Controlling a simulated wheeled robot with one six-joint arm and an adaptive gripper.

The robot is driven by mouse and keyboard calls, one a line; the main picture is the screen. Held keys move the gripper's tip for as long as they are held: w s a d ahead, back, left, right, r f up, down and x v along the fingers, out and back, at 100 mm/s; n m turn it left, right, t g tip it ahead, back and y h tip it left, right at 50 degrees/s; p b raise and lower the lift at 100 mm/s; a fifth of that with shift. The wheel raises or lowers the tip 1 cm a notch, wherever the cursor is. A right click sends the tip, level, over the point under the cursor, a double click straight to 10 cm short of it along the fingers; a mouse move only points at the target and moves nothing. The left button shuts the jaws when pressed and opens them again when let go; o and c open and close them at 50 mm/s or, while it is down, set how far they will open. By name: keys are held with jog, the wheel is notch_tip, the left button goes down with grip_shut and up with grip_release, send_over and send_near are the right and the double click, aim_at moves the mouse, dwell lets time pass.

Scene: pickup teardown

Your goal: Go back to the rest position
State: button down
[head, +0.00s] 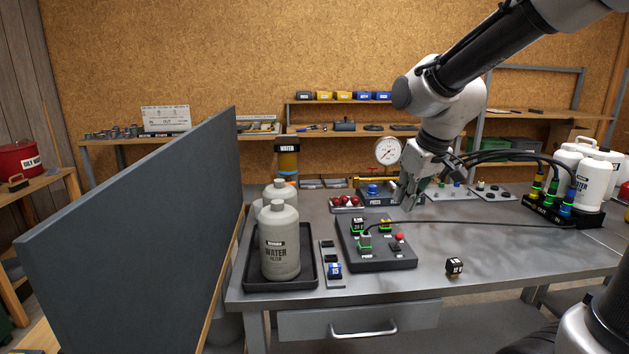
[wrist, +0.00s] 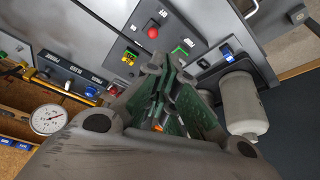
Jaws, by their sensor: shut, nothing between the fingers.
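My gripper (head: 411,193) is shut and empty. In the head view it points down over the back middle of the metal workbench (head: 470,255), beside the block with a blue knob (head: 374,190). The wrist view shows its green-padded fingers (wrist: 165,95) together. The arm reaches in from the upper right. A dark control panel (head: 383,258) with a red button, a yellow part and a green-lit part lies in front of the gripper. It also shows in the wrist view (wrist: 176,28).
Grey water filter bottles (head: 280,245) stand in a black tray (head: 250,284) at left, by a tall grey partition (head: 140,235). A pressure gauge (head: 388,151) stands behind. Hoses run to a black connector block (head: 560,214) at right. A small black cube (head: 454,266) lies near the front edge.

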jog(key=s+d+m, duration=0.1)
jog(key=s+d, duration=0.2)
jog(key=s, duration=0.3)
jog(key=s+d+r+m+h, duration=0.1)
jog(key=s+d+m, duration=0.1)
jog(key=s+d, duration=0.2)
jog(key=s+d+r+m, duration=0.1)
jog(key=s+d, duration=0.2)
jog(key=s, duration=0.7)
jog(key=shift+s+d+r+m+h, duration=0.15)
jog(key=shift+s+d+m+h, duration=0.1)
jog(key=shift+d+m+h, duration=0.1)
